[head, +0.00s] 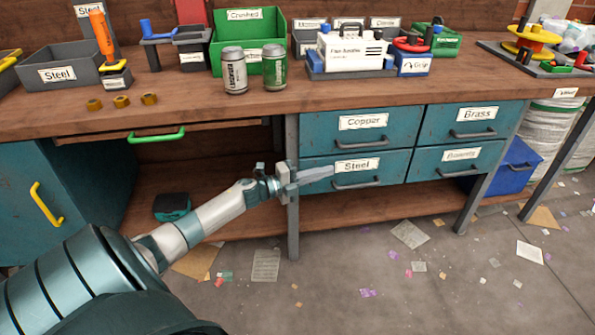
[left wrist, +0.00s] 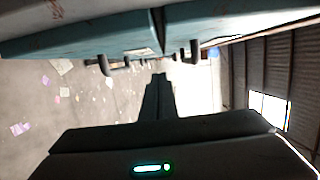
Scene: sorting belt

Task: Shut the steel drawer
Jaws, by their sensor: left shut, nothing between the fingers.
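The steel drawer (head: 318,160) is the lower left drawer under the workbench, with a teal front, a white "Steel" label and a dark bar handle (head: 357,184). Its front looks about level with the drawers around it; I cannot tell whether a small gap remains. My left gripper (head: 328,172) is shut and empty, its fingers at the left part of the steel drawer's front, left of the handle. I cannot tell whether they touch it. In the left wrist view the dark fingers (left wrist: 158,95) reach toward teal drawer fronts with dark handles. My right gripper is not in view.
A table leg (head: 293,215) stands left of the drawers. Bins and cans crowd the bench top (head: 190,95). Paper scraps litter the floor.

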